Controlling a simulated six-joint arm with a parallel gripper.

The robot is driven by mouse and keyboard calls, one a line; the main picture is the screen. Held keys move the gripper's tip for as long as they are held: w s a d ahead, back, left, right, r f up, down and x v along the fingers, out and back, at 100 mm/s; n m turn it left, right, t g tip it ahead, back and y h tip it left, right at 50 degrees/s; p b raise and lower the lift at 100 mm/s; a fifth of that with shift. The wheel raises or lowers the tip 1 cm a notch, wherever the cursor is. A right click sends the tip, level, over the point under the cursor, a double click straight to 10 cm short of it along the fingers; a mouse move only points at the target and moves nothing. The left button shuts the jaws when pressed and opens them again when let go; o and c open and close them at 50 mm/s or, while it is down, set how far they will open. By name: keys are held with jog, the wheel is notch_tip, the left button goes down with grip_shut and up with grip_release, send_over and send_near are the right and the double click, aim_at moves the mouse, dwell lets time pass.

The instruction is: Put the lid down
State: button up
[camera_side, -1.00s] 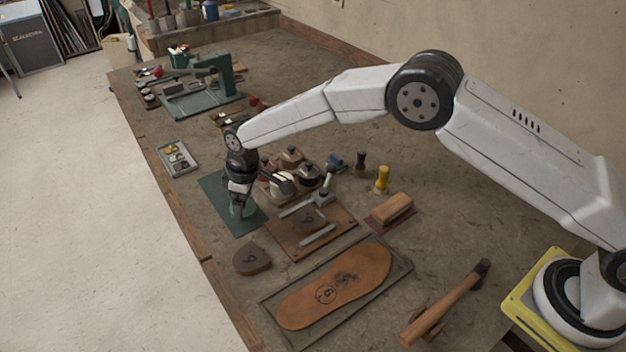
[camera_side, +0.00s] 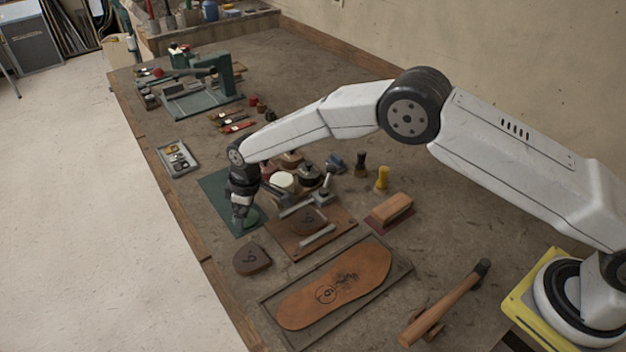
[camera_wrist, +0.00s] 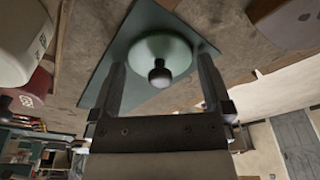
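The lid (camera_wrist: 150,50) is a round pale green disc with a dark round knob (camera_wrist: 160,74). It appears to lie on the green mat (camera_wrist: 120,55), knob towards the wrist camera. In the side view the lid (camera_side: 251,217) shows just right of my fingertips, partly hidden by them. My gripper (camera_wrist: 162,64) is open, with one finger on each side of the lid and gaps visible at both sides in the wrist view. In the side view my gripper (camera_side: 239,222) points down low over the mat (camera_side: 214,188).
Several pots, including a white one (camera_side: 282,182), stand close right of my gripper. A clamp board (camera_side: 285,240) lies in front of them, with a dark brown heel piece (camera_side: 252,259) nearby. A small grey tray (camera_side: 178,159) is behind left. The bench's left edge is near.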

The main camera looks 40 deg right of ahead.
aim_at(257, 217)
jog(key=shift+r, duration=0.1)
notch_tip(257, 217, up, 12)
jog(key=s+d, duration=0.1)
jog(key=shift+s+d, duration=0.15)
dwell(0.5)
dwell(0.5)
jog(key=s+d+r+m+t, duration=0.1)
jog(key=s+d+r+m, duration=0.1)
jog(key=s+d, duration=0.45)
jog(key=s+d+r+m, duration=0.1)
jog(key=s+d+m, duration=0.25)
jog(key=d, duration=0.55)
jog(key=s+d+m, duration=0.1)
jog(key=s+d, duration=0.3)
jog(key=s, duration=0.4)
jog(key=s+d+f+m+h, duration=0.1)
jog(key=s+d+m, duration=0.1)
jog(key=s+d, duration=0.3)
jog(key=s, duration=0.4)
jog(key=shift+d, duration=0.25)
